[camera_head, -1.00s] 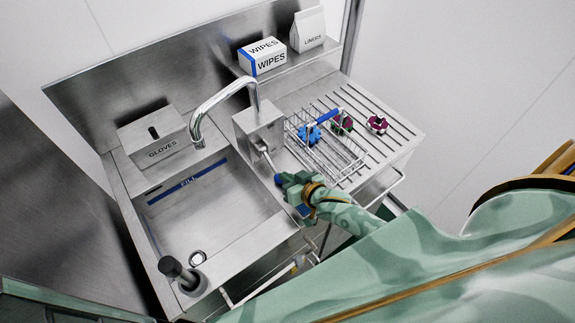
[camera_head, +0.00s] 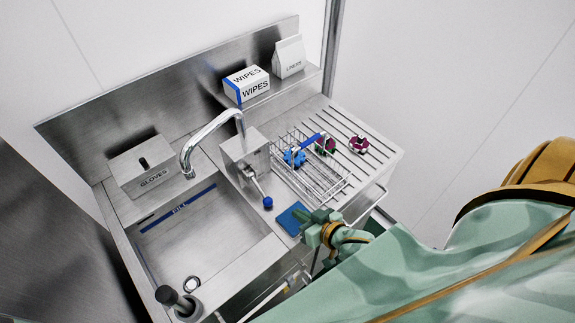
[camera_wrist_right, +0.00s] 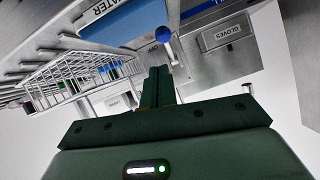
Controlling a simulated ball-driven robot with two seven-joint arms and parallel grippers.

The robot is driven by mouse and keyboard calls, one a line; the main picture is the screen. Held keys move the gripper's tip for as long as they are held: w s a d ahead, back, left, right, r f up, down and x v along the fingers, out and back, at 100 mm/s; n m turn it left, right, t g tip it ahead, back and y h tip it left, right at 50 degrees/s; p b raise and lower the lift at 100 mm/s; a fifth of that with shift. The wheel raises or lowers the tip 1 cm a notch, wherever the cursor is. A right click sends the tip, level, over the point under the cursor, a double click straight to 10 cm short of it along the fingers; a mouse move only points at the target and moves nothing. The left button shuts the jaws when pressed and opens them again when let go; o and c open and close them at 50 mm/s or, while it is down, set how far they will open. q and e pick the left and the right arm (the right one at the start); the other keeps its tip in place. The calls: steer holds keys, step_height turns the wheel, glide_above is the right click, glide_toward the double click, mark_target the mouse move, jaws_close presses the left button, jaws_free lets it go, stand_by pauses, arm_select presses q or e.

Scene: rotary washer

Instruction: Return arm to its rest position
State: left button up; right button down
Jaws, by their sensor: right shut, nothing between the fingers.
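My right gripper (camera_head: 304,216) is shut and empty, over the counter's front edge by a blue plate (camera_head: 291,219). In the right wrist view its two fingers (camera_wrist_right: 158,72) are together, with nothing between them. The tap's lever (camera_head: 256,185) ends in a blue ball knob (camera_head: 267,202), which also shows in the wrist view (camera_wrist_right: 163,34), beyond the fingertips. The gripper is apart from the knob. My right arm comes in from the lower right. My left gripper is not in view.
The steel sink (camera_head: 195,238) lies left of the tap (camera_head: 212,130). A wire basket (camera_head: 318,180) with colored parts stands on the ribbed drainboard, and a maroon part (camera_head: 358,145) lies beside it. A gloves box (camera_head: 143,166) and a wipes box (camera_head: 247,86) stand behind. A rail runs along the front.

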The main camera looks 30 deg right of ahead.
steer(key=shift+s+d+r, duration=0.1)
steer(key=shift+s, duration=0.35)
